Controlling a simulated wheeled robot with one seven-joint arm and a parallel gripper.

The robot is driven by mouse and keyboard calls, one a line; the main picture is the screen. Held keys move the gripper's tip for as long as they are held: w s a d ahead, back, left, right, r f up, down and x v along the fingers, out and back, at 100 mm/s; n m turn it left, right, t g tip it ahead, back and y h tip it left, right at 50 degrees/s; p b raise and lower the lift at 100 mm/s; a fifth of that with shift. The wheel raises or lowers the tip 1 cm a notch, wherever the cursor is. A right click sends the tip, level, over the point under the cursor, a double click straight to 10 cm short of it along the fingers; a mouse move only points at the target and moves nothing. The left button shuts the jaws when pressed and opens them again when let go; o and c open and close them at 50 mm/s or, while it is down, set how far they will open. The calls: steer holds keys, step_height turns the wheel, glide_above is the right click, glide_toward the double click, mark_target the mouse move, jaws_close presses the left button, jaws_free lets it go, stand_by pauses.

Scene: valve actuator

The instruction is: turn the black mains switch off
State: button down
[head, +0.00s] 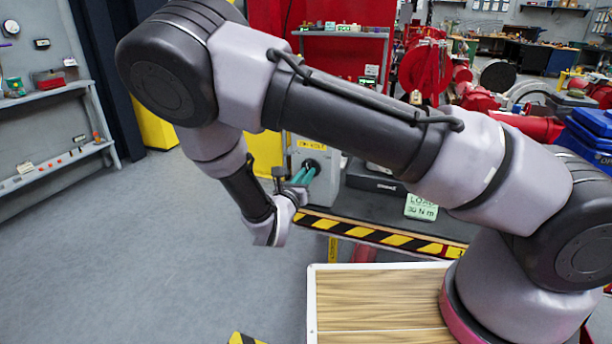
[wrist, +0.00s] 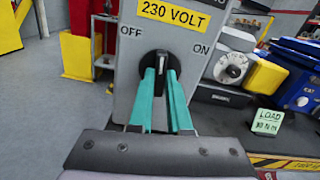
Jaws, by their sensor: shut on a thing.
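The black mains switch (wrist: 153,60) sits on the front of a grey box (wrist: 185,85) under a yellow "230 VOLT" label (wrist: 173,14). "OFF" is printed at its upper left and "ON" at its upper right. My gripper (wrist: 161,74) has its teal fingers shut on the switch handle, one on each side. The handle looks about upright in the wrist view, pointing between the two words; its exact angle is partly hidden by the fingers. In the head view my gripper (head: 308,172) reaches the switch (head: 314,165) on the box (head: 324,194).
The box stands on a dark bench with a yellow-black striped edge (head: 378,236). Right of it are a grey device with a dial (wrist: 230,68) and a green "LOAD" sign (wrist: 267,122). A wooden-topped surface (head: 375,305) lies in front. The floor at left is clear.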

steer(key=n, duration=0.7)
stand_by(0.6)
steer(key=c, duration=0.9)
jaws_free()
steer(key=shift+o, duration=0.2)
steer(key=v, duration=1.1)
